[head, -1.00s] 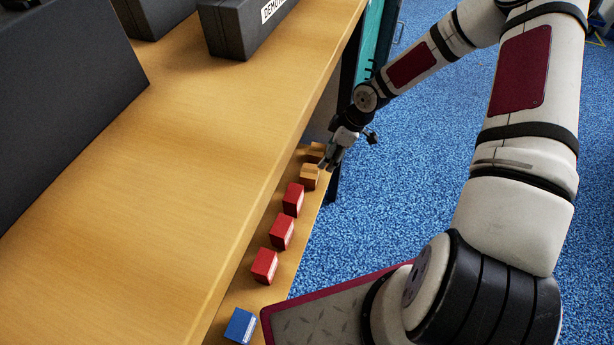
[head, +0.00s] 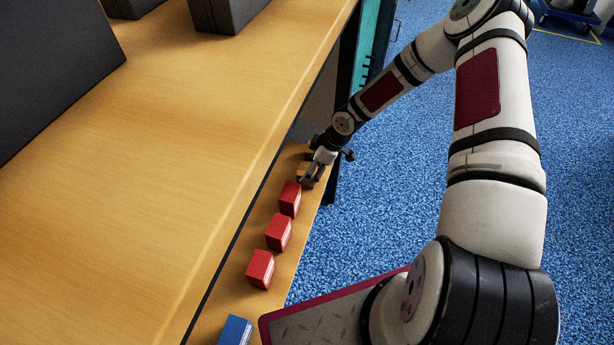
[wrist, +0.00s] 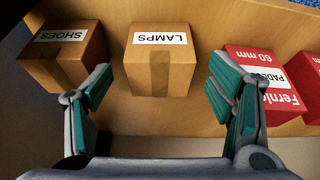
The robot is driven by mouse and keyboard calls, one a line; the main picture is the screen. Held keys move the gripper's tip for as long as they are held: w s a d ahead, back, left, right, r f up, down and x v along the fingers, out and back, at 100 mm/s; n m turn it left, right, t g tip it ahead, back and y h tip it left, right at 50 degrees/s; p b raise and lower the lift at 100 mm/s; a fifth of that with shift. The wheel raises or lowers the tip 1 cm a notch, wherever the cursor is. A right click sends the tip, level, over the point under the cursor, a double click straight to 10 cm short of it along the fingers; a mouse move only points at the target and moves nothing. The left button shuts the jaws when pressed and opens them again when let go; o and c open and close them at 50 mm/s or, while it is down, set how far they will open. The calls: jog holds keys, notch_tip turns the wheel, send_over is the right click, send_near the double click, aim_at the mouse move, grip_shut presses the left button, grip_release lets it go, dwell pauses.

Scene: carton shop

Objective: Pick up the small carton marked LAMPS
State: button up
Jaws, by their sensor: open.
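The small carton marked LAMPS (wrist: 160,75) is a brown box with a white label and a tape strip, standing on the low shelf in the middle of the wrist view. My gripper (wrist: 157,92) is open, with one teal-padded finger to each side of the carton's near end. In the head view my gripper (head: 312,178) is at the far end of the shelf row and largely hides the brown cartons there.
A brown carton marked SHOES (wrist: 62,52) stands left of LAMPS, and a red carton labelled PADLO… (wrist: 262,82) stands close on the right. More red cartons (head: 278,232) and a blue one (head: 235,331) line the shelf (head: 228,297). The wide tabletop (head: 170,150) rises beside them.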

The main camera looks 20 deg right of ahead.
jog(key=b+x, duration=0.2)
jog(key=x, duration=0.2)
jog(key=shift+f, duration=0.1)
jog(key=c, duration=1.2)
jog(key=shift+c, duration=0.2)
